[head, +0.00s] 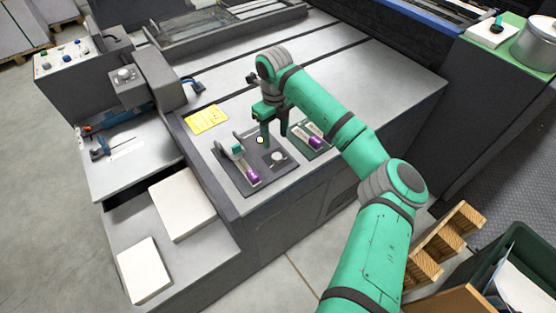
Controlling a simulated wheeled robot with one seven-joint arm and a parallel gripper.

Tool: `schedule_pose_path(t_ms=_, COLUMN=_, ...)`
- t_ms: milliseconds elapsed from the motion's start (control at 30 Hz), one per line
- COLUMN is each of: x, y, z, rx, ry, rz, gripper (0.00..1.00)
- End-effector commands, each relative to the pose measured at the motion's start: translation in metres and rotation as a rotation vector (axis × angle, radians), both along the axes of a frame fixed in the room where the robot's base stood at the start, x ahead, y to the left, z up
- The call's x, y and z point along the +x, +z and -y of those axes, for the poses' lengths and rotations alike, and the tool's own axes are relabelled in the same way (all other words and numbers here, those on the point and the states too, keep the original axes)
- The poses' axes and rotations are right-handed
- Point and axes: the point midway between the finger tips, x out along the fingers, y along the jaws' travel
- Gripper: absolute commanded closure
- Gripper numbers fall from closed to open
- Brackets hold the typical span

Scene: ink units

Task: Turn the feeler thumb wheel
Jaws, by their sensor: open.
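My green gripper (274,136) points down over the dark panel on the machine's grey top. Its two fingers are apart with nothing visible between them. On the dark panel (252,160) sit a pale round knob (278,158), a small white ball (260,140) beside the left finger, and a green-and-white fitting (236,149). A purple cylinder (253,176) lies at the panel's front. I cannot tell for sure which of these is the feeler thumb wheel. Whether the fingers touch anything is too small to tell.
A green plate (309,150) with another purple cylinder (315,143) lies right of the panel. A yellow label (206,119) lies behind it. Paper stacks (183,204) stand at the left. A wooden pallet (445,245) and dark green bin (520,245) are at the right.

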Motion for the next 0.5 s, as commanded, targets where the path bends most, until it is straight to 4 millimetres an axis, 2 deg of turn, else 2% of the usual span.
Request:
schedule_pose_path(t_ms=300, x=-0.001, y=-0.054, z=0.014, rx=0.002, ry=-0.022, rz=-0.003, gripper=0.51)
schedule_pose_path(t_ms=500, x=-0.001, y=-0.084, z=0.016, rx=0.000, ry=-0.025, rz=-0.001, gripper=0.51)
